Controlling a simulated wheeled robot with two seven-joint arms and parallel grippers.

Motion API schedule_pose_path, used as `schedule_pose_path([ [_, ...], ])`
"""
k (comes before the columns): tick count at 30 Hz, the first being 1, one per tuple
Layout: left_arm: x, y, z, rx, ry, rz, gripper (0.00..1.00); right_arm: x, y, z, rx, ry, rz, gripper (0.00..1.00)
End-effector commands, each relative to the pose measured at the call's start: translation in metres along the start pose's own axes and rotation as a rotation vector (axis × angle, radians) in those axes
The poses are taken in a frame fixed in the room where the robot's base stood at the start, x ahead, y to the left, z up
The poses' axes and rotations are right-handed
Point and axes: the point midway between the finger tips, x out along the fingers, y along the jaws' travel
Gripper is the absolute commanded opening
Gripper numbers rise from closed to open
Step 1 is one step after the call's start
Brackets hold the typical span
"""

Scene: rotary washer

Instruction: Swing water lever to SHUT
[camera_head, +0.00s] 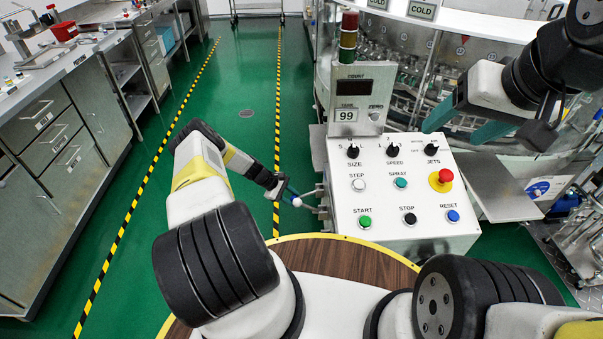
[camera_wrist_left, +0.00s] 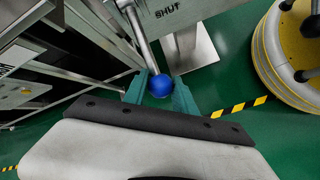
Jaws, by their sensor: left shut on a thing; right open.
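The water lever shows in the left wrist view as a metal rod (camera_wrist_left: 140,36) ending in a blue ball knob (camera_wrist_left: 160,86). My left gripper (camera_wrist_left: 160,92) has its teal fingers on both sides of the knob, shut on it. A SHUT label (camera_wrist_left: 168,12) is on a grey plate beside the rod. In the head view my left gripper (camera_head: 287,194) is at the left side of the control box, where the lever is small and partly hidden. My right gripper (camera_head: 465,122) is open and empty above the right part of the control panel.
The white control panel (camera_head: 385,187) carries knobs, several coloured buttons and a red emergency button (camera_head: 440,180). A counter display (camera_head: 357,88) and signal lamp (camera_head: 348,38) stand behind it. Steel cabinets (camera_head: 60,135) line the left. The green floor (camera_head: 240,90) between is clear.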

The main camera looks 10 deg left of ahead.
Motion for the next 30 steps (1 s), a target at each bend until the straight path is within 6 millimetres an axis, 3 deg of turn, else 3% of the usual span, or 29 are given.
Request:
schedule_pose_path([
  [9,0.017,-0.004,-0.002,0.001,0.001,-0.004,0.0,0.0,0.0,0.0,0.0,0.0,0.0,0.68],
  [26,0.021,-0.005,-0.001,0.0,-0.002,-0.006,0.0,0.0,0.0,0.0,0.0,0.0,0.0,0.68],
  [27,0.021,-0.005,-0.001,0.0,-0.002,-0.006,0.34,0.0,0.0,0.0,0.0,0.0,0.0,0.68],
  [30,0.02,-0.004,-0.001,0.0,-0.002,-0.006,0.53,0.0,0.0,0.0,0.0,0.0,0.0,0.68],
])
